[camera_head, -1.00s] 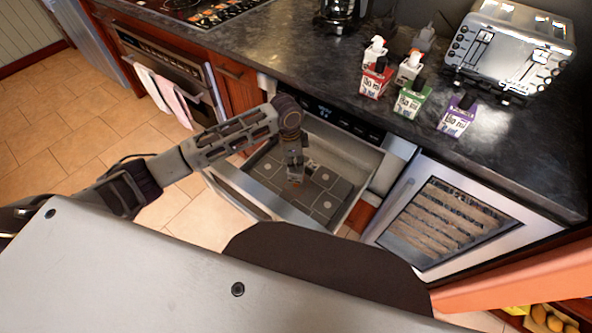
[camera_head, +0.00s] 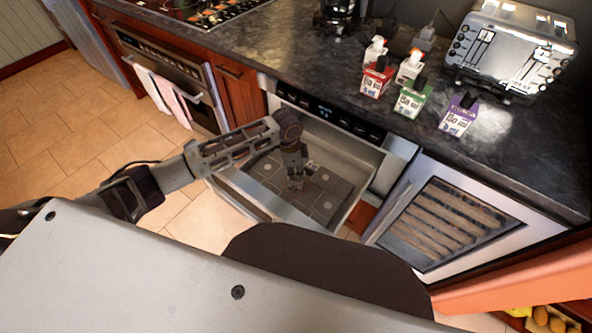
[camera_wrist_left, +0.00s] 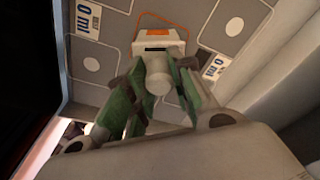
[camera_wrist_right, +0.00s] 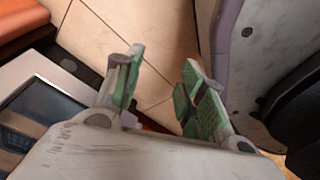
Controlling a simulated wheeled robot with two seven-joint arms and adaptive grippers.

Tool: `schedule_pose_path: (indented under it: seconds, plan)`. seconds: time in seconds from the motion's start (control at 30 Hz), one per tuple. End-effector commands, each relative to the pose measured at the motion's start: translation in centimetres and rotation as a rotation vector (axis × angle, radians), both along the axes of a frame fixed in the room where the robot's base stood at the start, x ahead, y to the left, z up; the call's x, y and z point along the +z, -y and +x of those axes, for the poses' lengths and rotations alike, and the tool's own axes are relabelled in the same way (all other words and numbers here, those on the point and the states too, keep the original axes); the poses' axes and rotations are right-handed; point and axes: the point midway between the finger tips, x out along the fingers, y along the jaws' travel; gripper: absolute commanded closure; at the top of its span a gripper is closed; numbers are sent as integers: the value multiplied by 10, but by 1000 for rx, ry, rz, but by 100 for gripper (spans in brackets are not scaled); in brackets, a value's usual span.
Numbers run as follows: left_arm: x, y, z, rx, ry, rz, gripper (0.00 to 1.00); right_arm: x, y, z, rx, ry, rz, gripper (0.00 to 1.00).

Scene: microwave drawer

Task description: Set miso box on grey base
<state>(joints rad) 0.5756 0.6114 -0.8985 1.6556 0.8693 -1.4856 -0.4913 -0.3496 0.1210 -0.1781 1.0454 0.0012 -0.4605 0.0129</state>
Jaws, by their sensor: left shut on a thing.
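My left gripper (camera_head: 295,186) reaches down into the drawer over this base. In the left wrist view its green-padded fingers (camera_wrist_left: 160,95) are closed around the round knob of a pale box (camera_wrist_left: 158,46), which seems to be the miso box. The box is over or on an orange-outlined square; whether it touches the base is unclear. My right gripper (camera_wrist_right: 160,88) is open and empty above the tiled floor, outside the head view.
The drawer's front wall (camera_head: 256,204) stands close to my left arm. On the counter are red (camera_head: 375,80), green (camera_head: 411,98) and purple (camera_head: 459,115) labelled boxes, with a toaster (camera_head: 512,50) behind. A glass-fronted door (camera_head: 446,222) is right of the drawer.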

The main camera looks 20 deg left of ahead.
Motion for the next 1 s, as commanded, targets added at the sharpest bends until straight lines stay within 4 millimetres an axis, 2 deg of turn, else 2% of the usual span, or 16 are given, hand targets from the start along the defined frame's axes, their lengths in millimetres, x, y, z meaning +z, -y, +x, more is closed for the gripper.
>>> schedule_pose_path:
  seconds: [0.13, 0.17, 0.3, 0.77, 1.0]
  plan:
    - [-2, 0, 0, 0, 0, 0, 100, -1, 1, -7, 0, -9, -2, 60]
    - [-2, 0, 0, 0, 0, 0, 74, -2, 2, -8, -1, -11, -2, 60]
    - [-2, 0, 0, 0, 0, 0, 56, -3, 3, -10, 0, -14, -4, 60]
    - [0, 0, 0, 0, 1, -1, 55, 0, 5, 8, 2, 7, -6, 60]
    - [21, -3, 0, 0, 2, 1, 55, 3, 5, 7, 3, 9, -6, 60]
